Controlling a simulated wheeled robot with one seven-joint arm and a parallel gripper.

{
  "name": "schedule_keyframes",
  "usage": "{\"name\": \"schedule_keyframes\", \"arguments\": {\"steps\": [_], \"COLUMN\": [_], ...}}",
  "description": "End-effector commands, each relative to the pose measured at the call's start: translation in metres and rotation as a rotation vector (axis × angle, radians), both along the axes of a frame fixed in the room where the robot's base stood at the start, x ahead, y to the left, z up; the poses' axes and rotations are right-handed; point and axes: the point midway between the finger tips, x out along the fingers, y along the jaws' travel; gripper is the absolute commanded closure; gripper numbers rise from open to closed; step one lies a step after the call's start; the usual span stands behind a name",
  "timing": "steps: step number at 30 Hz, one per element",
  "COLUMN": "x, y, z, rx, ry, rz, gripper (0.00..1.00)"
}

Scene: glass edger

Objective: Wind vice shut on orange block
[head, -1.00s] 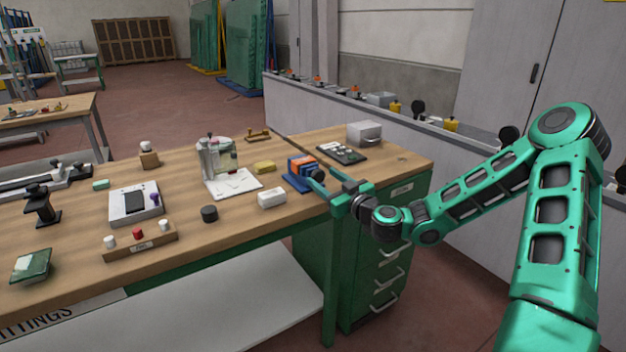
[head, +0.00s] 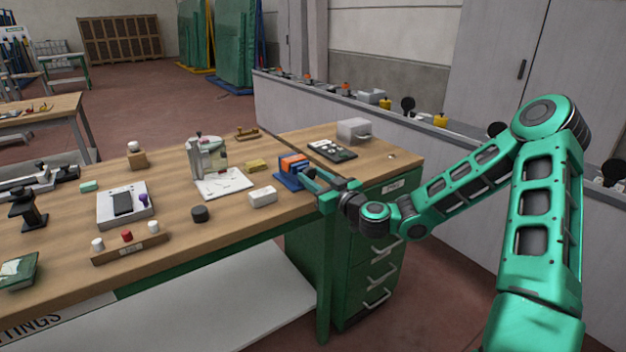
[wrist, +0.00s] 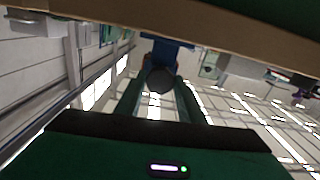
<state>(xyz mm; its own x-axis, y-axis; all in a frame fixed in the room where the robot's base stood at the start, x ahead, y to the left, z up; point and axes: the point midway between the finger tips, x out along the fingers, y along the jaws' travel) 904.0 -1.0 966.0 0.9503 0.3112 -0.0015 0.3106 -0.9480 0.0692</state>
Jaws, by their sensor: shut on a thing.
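The blue vice (head: 287,181) stands on the bench near its front right edge in the head view. The orange block (head: 292,161) sits in the vice, with blue below and beside it. At this size I cannot tell whether the jaw touches it. My gripper (head: 311,178) reaches in from the right, at the vice's near end. In the wrist view my gripper (wrist: 158,83) has a finger on each side of a dark round knob (wrist: 160,79) and is shut on it. The blue of the vice (wrist: 166,52) shows behind the knob.
A white box (head: 263,197) and a yellow block (head: 256,165) lie left of the vice. A black tray (head: 332,149) and a grey metal box (head: 354,130) stand behind it. The green drawer cabinet (head: 360,270) is below my gripper.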

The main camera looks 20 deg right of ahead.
Motion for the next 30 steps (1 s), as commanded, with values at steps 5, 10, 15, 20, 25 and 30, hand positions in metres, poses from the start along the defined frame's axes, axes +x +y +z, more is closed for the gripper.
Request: {"name": "schedule_keyframes", "arguments": {"steps": [5, 10, 15, 20, 25, 30], "x": [0.0003, 0.0004, 0.0006, 0.0006, 0.0007, 0.0010], "y": [-0.0009, -0.0012, -0.0021, -0.0026, -0.0029, -0.0039], "z": [0.0001, -0.0001, -0.0004, -0.0006, -0.0005, -0.0009], "rx": [0.110, 0.256, 0.409, 0.554, 0.708, 0.862], "ry": [0.036, 0.084, 0.134, 0.181, 0.231, 0.281], "rz": [-0.002, -0.002, -0.005, -0.005, -0.005, -0.007], "gripper": [0.87, 0.87, 0.87, 0.87, 0.87, 0.87]}}
